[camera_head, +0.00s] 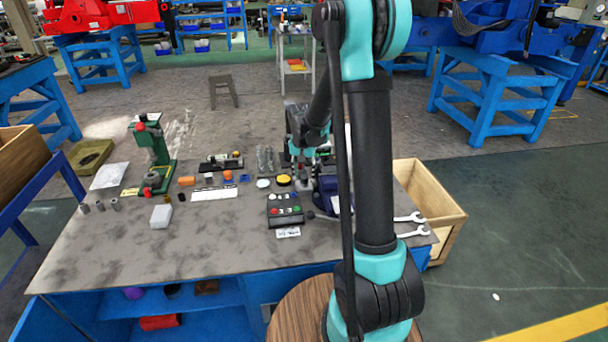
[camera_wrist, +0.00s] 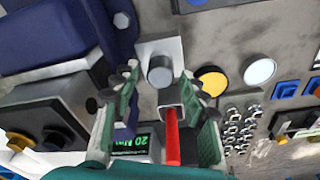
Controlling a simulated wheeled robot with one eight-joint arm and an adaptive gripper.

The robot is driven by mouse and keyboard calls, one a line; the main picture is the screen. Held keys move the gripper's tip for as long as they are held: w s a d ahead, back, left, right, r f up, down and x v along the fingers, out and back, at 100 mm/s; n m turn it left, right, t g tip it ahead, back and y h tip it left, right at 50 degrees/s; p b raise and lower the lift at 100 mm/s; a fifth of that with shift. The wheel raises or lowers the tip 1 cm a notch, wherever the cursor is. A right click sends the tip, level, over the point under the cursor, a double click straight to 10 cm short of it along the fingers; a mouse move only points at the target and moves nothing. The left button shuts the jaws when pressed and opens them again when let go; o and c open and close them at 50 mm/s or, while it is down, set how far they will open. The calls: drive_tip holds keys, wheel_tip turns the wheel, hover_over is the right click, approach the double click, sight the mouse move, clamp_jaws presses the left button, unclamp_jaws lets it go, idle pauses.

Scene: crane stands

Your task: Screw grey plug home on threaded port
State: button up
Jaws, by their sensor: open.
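In the wrist view a round grey plug (camera_wrist: 160,72) shows end-on at a pale metal block (camera_wrist: 150,48), which appears to be the port. Threads are not visible, and I cannot tell how deep the plug sits. My gripper (camera_wrist: 160,78) is open, with one green-grey finger on each side of the plug in the picture. Gaps show between the plug and both fingers. In the head view my gripper (camera_head: 302,160) points down over the back right of the bench; the plug is too small to make out there.
A dark blue vice-like body (camera_wrist: 60,35) stands close left of the block. A red rod (camera_wrist: 172,140) and a green-lit display (camera_wrist: 148,142) lie below. A yellow disc (camera_wrist: 212,80) and white disc (camera_wrist: 259,71) are right. The bench's front left (camera_head: 130,245) is clear.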

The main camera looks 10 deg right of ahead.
drive_tip(key=n, duration=0.5)
drive_tip(key=shift+y, duration=0.3)
clamp_jaws()
drive_tip(key=shift+m, duration=2.5)
drive_tip(key=shift+m+h, duration=0.4)
drive_tip(key=shift+m, duration=0.6)
drive_tip(key=shift+o, duration=0.9)
unclamp_jaws()
